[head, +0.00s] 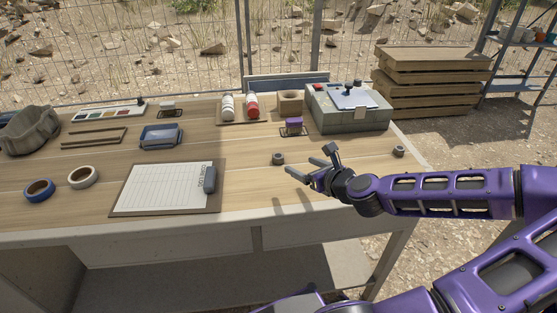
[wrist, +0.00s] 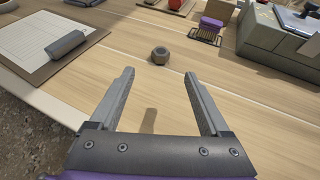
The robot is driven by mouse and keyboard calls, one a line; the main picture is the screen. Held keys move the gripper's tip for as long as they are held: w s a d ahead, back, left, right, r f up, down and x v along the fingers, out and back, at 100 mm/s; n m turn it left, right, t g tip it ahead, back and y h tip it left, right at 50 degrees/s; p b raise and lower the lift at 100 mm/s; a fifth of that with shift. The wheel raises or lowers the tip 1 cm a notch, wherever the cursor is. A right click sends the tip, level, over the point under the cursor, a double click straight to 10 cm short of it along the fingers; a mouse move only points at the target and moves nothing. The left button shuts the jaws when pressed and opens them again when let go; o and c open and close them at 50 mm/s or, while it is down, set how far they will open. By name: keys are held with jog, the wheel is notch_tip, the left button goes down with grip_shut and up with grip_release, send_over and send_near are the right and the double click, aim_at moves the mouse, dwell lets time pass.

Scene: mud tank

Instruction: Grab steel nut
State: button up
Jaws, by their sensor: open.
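A small dark grey steel nut (head: 278,159) lies on the wooden table, right of the clipboard. In the wrist view the nut (wrist: 160,55) lies beyond the fingertips, roughly in line with the gap between them. My gripper (head: 305,168) is open and empty, just to the right of the nut in the head view. In the wrist view its two fingers (wrist: 159,73) are spread wide, above the tabletop. A second small dark object (head: 399,151), similar to a nut, lies near the table's right edge.
A clipboard (head: 135,203) with paper and a dark cylinder (head: 209,180) lies to the left. A purple block (head: 293,122) on a small rack and a grey-green box (head: 372,121) stand behind. Tape rolls (head: 82,177) lie at far left. Bare wood surrounds the nut.

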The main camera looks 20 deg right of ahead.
jog(key=b, duration=0.2)
send_near(278, 155)
jog(key=x, duration=0.3)
jog(key=shift+w+a, duration=0.25)
jog(key=shift+w, duration=0.2)
jog(key=shift+d+b+x, duration=0.2)
jog(key=shift+b+x, duration=0.35)
jog(key=shift+x, duration=2)
jog(key=shift+f, duration=0.1)
grip_shut()
